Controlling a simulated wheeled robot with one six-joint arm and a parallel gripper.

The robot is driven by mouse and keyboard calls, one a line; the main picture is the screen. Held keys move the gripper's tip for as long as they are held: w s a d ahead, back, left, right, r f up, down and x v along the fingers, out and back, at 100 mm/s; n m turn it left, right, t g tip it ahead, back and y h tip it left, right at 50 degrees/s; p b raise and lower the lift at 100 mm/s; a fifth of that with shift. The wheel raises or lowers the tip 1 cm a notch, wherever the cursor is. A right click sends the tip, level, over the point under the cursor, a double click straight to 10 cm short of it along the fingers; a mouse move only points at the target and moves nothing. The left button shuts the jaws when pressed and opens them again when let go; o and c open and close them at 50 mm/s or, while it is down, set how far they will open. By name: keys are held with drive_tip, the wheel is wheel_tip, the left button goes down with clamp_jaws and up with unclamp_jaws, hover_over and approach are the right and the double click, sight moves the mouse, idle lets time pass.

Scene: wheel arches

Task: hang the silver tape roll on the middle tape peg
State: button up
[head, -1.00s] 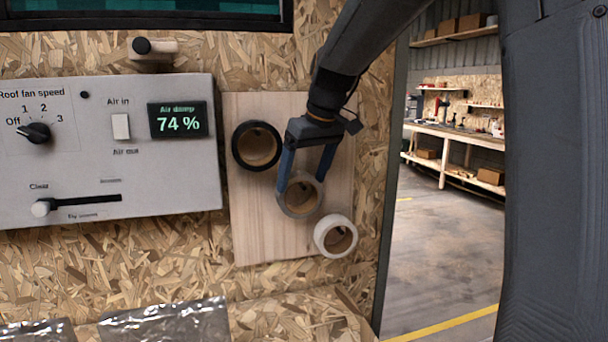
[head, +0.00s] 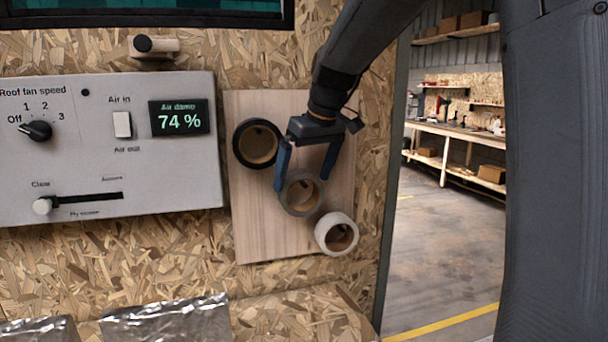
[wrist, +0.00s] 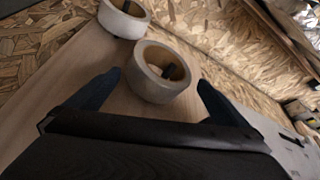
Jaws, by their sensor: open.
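The silver tape roll (head: 288,206) is the middle one of three rolls on a pale wooden board (head: 262,225). In the wrist view the silver roll (wrist: 152,88) has a dark peg showing inside its hole, so it sits around the middle peg. My gripper (head: 302,182) is open, with one finger on each side of the roll. The wrist view shows my gripper (wrist: 160,82) with gaps between its fingers and the roll.
A black roll (head: 240,152) hangs up and left of the silver one. A white roll (head: 326,242) hangs down and right, close to it. A grey control panel (head: 90,150) is left of the board. Shiny packets (head: 165,322) lie below.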

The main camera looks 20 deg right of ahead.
drive_tip(key=b+v, duration=0.1)
drive_tip(key=v, duration=0.6)
drive_tip(key=s+f+m+g, duration=0.1)
drive_tip(key=s+f, duration=0.6)
drive_tip(key=f, duration=0.4)
drive_tip(key=s+a+f+m+g+h, duration=0.1)
drive_tip(key=s+f+m, duration=0.1)
drive_tip(key=s+f, duration=0.6)
drive_tip(key=s+f+m+g, duration=0.1)
drive_tip(key=s+f, duration=0.7)
drive_tip(key=f, duration=0.6)
drive_tip(key=shift+s+a+g+h, duration=0.2)
drive_tip(key=shift+a+g+h, duration=0.05)
drive_tip(key=shift+g+h, duration=0.05)
